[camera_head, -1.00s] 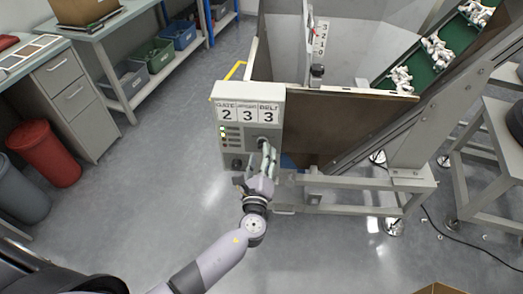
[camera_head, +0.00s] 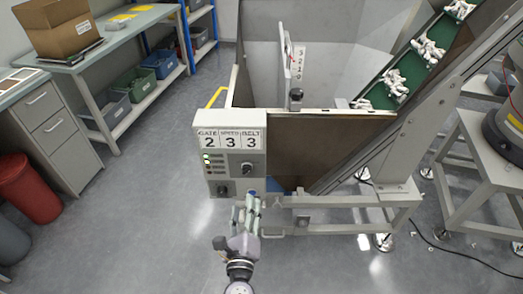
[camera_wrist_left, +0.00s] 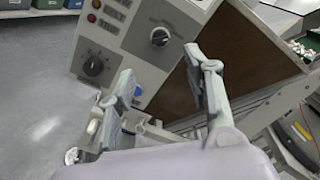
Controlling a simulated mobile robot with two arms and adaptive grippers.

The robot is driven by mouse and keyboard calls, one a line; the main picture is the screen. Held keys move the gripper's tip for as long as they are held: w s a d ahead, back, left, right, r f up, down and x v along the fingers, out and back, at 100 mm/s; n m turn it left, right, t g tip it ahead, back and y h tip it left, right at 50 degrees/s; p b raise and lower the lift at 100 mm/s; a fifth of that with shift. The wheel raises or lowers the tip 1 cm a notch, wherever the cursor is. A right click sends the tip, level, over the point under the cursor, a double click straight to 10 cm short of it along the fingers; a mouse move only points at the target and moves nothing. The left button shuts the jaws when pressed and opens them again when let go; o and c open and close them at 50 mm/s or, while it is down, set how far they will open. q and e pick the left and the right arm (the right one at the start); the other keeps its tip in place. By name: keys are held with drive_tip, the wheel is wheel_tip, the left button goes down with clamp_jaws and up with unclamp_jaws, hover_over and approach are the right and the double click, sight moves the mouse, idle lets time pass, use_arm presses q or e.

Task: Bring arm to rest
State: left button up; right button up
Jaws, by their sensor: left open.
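My left gripper (camera_head: 247,208) is open and empty. It is in front of and just below the control box (camera_head: 230,150), apart from its knobs as far as I can tell. In the left wrist view the two fingers (camera_wrist_left: 162,88) stand apart, with the control box (camera_wrist_left: 130,38) beyond them. The box shows a black upper knob (camera_wrist_left: 160,37), a lower knob (camera_wrist_left: 94,66) and a blue button (camera_wrist_left: 137,91). Its labels read GATE 2, SPEED 3, BELT 3. My right gripper is in neither view.
The hopper with its brown front panel (camera_head: 325,143) stands behind the box. A green belt (camera_head: 409,69) carrying white parts climbs to the right. A red bin (camera_head: 28,187) and a drawer cabinet (camera_head: 52,130) are at the left. The grey floor (camera_head: 140,215) between is clear.

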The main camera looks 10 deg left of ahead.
use_arm(q)
drive_tip(key=s+a+f+n+g+h, duration=0.1)
drive_tip(key=s+a+f+n+g, duration=0.2)
drive_tip(key=f, duration=0.7)
drive_tip(key=s+a+f+n+g, duration=0.1)
drive_tip(key=s+f+n+g, duration=0.2)
drive_tip(key=f, duration=0.7)
drive_tip(key=s+a+f+n+g+h, duration=0.1)
drive_tip(key=s+f+g, duration=0.3)
drive_tip(key=f, duration=0.6)
drive_tip(key=s+a+f+n+g, duration=0.1)
drive_tip(key=s+f+n+g, duration=0.1)
drive_tip(key=s+f+n, duration=0.3)
drive_tip(key=s+a+f+n+g+h, duration=0.1)
drive_tip(key=s+f+n, duration=0.4)
drive_tip(key=s, duration=0.9)
drive_tip(key=s+a+f+n+g, duration=0.2)
drive_tip(key=s+f+n, duration=0.3)
drive_tip(key=s, duration=0.5)
drive_tip(key=shift+s+f+g+h, duration=0.15)
drive_tip(key=shift+f+g+h, duration=0.25)
drive_tip(key=shift+f+g, duration=0.3)
drive_tip(key=shift+r, duration=0.15)
idle(1.2)
